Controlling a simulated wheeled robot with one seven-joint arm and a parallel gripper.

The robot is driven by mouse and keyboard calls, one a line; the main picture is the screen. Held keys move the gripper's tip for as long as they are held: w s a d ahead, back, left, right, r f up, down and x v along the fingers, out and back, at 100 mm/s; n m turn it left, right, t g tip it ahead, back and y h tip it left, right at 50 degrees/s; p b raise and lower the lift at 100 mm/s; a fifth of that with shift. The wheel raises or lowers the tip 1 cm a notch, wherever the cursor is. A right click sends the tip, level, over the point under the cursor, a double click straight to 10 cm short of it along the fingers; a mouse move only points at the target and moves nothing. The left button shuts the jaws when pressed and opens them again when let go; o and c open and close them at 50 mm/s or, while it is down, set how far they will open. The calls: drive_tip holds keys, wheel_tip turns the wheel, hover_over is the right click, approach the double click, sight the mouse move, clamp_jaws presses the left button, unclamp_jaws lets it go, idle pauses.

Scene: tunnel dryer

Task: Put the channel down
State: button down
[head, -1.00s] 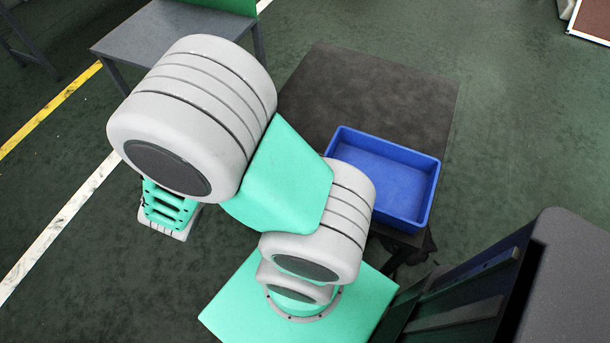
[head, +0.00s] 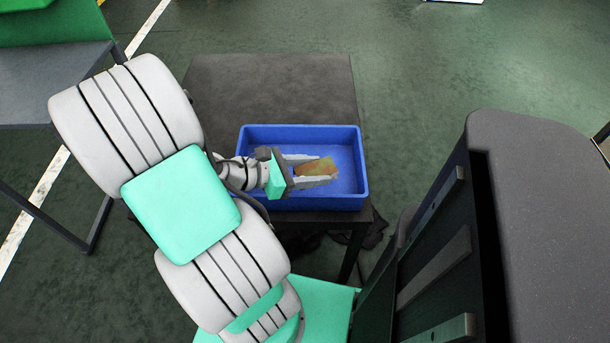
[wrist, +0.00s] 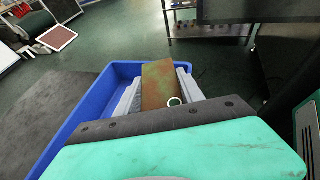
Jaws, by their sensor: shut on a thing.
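The channel (head: 318,172) is a brownish, rust-coloured piece with greenish patches. My gripper (head: 312,169) is shut on it, with a grey finger on each side, over the blue tray (head: 364,182). In the wrist view the channel (wrist: 158,82) points away from me between the two fingers (wrist: 160,92), with a small pale ring at its near end. The blue tray's rim (wrist: 85,108) shows around and to the left of it. I cannot tell whether the channel touches the tray floor.
The tray stands on a dark table (head: 270,85), whose far part is bare. A grey table with a green panel (head: 50,75) stands at the left. A tall dark unit (head: 450,240) is close on the right. A metal shelf (wrist: 208,28) stands beyond in the wrist view.

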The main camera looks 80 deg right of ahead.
drive_tip(key=d+f+b, duration=0.1)
drive_tip(key=d+f, duration=0.2)
drive_tip(key=d, duration=0.1)
drive_tip(key=d+f+b, duration=0.2)
drive_tip(key=d+f, duration=0.1)
drive_tip(key=d, duration=0.1)
drive_tip(key=d+f+b, duration=0.2)
drive_tip(key=d+f, duration=0.1)
drive_tip(key=d, duration=0.1)
drive_tip(key=shift+w+d, duration=0.25)
drive_tip(key=f+b, duration=0.1)
drive_tip(key=f, duration=0.1)
drive_tip(key=f+b, duration=0.1)
drive_tip(key=shift+d+f+b, duration=0.35)
drive_tip(key=shift+d+f, duration=0.05)
drive_tip(key=shift+r, duration=0.1)
drive_tip(key=c, duration=0.7)
unclamp_jaws()
